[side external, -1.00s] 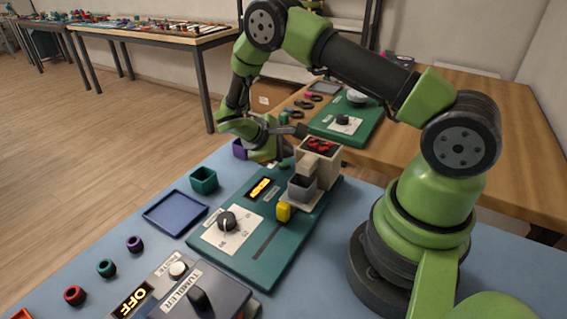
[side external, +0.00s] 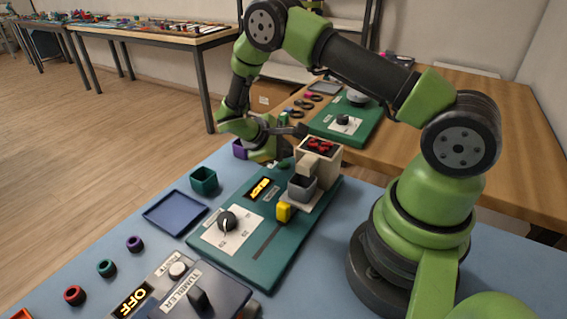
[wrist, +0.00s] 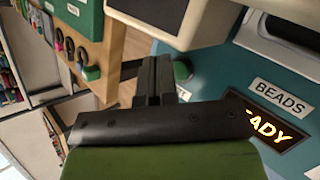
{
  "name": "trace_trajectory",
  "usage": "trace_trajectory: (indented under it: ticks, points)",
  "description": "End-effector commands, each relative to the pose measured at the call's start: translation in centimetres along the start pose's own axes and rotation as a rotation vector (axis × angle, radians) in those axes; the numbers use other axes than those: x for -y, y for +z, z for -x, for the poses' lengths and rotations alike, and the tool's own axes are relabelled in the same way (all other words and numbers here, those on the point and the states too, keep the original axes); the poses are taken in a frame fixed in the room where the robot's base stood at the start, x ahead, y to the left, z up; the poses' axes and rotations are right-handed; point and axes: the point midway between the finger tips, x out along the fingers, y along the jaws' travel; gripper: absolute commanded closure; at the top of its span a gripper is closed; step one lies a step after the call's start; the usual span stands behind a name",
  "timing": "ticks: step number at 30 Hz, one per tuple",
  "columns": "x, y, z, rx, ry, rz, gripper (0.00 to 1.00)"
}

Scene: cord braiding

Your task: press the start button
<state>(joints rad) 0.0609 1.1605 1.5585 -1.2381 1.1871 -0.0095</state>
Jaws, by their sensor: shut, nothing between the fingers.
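The green start button (side external: 284,164) sits at the far end of the teal panel (side external: 262,248), beside the beige dispenser. In the wrist view the button (wrist: 182,71) shows just right of my fingers, next to a partly hidden label ending in T. My gripper (side external: 300,130) is shut and empty, above the far end of the panel near the dispenser. In the wrist view its dark fingers (wrist: 153,68) lie together and appear beside the button; I cannot tell the exact gap. The lit display (wrist: 268,125) shows "ADY", its start hidden.
The dispenser (side external: 318,150) with red beads stands close to my gripper. A teal box (side external: 204,180) and blue tray (side external: 175,212) lie left. The tumbler's display (side external: 133,300) reads OFF.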

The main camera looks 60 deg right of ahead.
Motion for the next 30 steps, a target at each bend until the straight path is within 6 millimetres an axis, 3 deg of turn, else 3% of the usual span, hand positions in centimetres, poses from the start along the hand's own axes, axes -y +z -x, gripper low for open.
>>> trace_trajectory:
  ticks: [30]
  points:
    - [0.5,-0.5,-0.69,0.0,0.0,0.0,1.0]
